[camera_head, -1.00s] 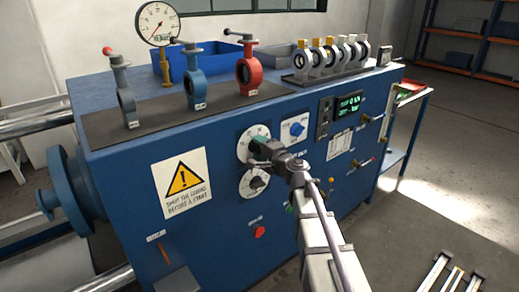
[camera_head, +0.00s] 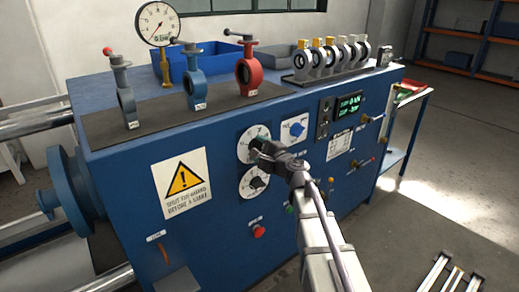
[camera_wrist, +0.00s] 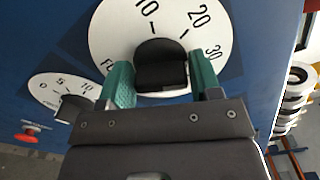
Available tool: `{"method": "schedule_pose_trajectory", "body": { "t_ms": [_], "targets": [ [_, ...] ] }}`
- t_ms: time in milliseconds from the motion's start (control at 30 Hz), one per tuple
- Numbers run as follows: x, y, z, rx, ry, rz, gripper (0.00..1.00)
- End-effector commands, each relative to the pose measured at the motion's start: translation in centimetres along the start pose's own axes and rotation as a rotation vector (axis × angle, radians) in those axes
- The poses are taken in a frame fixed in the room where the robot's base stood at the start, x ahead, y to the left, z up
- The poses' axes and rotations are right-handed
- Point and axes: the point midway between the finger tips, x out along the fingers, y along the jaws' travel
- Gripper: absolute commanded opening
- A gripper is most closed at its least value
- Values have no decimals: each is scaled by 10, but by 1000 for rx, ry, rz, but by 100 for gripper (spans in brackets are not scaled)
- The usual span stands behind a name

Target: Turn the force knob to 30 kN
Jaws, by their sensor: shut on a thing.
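The force dial (camera_wrist: 118,30) is a white disc with black marks 10, 20 and 30 and a partly hidden label starting "FO". Its black knob (camera_wrist: 160,62) sits at the middle, between the two green fingers of my gripper (camera_wrist: 160,80), which is shut on it. Any pointer on the knob is not clear, so I cannot tell its exact setting. In the head view the same dial (camera_head: 246,136) is the upper white disc on the blue machine front, and my gripper (camera_head: 259,150) covers its knob.
A second white dial (camera_head: 245,188) lies just below, and a blue knob on a pale plate (camera_head: 294,129) to the right. A red button (camera_head: 259,231) is lower down. A green-lit display (camera_head: 348,105) and a warning sign (camera_head: 182,182) flank the dials.

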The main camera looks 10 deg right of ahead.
Motion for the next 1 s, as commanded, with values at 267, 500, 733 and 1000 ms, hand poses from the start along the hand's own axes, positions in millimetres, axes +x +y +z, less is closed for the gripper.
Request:
{"method": "schedule_pose_trajectory", "body": {
  "t_ms": [267, 500, 733, 1000],
  "targets": [
    [0, 0, 0, -1, 0, 0, 74],
    [-1, 0, 0, -1, 0, 0, 77],
    [-37, 1, 1, -1, 2, -1, 77],
    [-98, 1, 1, -1, 2, 0, 77]
  ]
}}
